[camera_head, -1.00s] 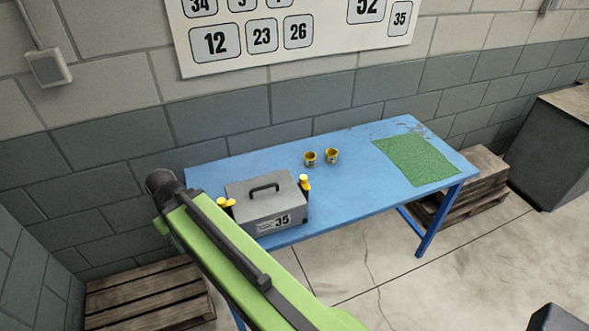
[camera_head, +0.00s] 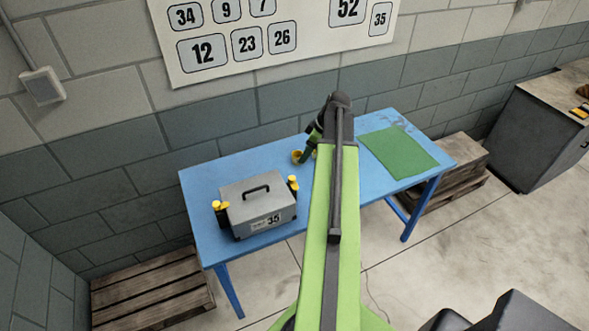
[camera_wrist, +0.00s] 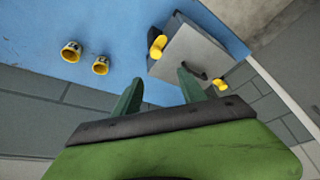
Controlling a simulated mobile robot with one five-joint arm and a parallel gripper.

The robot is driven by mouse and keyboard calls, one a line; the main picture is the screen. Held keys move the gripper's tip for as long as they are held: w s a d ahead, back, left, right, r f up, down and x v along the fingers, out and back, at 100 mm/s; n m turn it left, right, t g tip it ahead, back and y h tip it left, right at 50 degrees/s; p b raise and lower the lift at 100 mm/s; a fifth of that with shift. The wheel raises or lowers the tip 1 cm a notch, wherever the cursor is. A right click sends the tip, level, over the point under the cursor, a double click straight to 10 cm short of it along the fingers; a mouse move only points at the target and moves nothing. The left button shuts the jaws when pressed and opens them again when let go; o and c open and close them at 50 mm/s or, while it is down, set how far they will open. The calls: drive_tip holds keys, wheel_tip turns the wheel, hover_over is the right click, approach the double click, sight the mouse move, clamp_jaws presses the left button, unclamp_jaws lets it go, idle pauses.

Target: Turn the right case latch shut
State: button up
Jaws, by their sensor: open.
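The grey case (camera_head: 275,207) stands closed on the blue table, with a dark handle on its lid and a "35" label in front. Its right latch (camera_head: 293,183), yellow-topped on a black mount, is at the right side; the left latch (camera_head: 220,205) is at the left side. In the wrist view the case (camera_wrist: 188,56) appears turned round, with the right latch (camera_wrist: 157,46) nearer the cups and the left latch (camera_wrist: 221,86) beyond. My gripper (camera_wrist: 158,92) is open and empty, apart from the right latch. In the head view it hangs right of the case, near the cups, fingertips unclear.
Two yellow cups stand on the table (camera_head: 195,190); the wrist view shows one cup (camera_wrist: 71,51) beside the other (camera_wrist: 101,65). A green mat (camera_head: 400,152) lies on the table's right. Pallets stand on the floor at both sides. The block wall runs behind the table.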

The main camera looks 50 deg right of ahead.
sight(292, 178)
drive_tip(key=b+x, duration=1.1)
drive_tip(key=d+b+x, duration=0.1)
drive_tip(key=b+x, duration=0.4)
drive_tip(key=shift+f, duration=0.55)
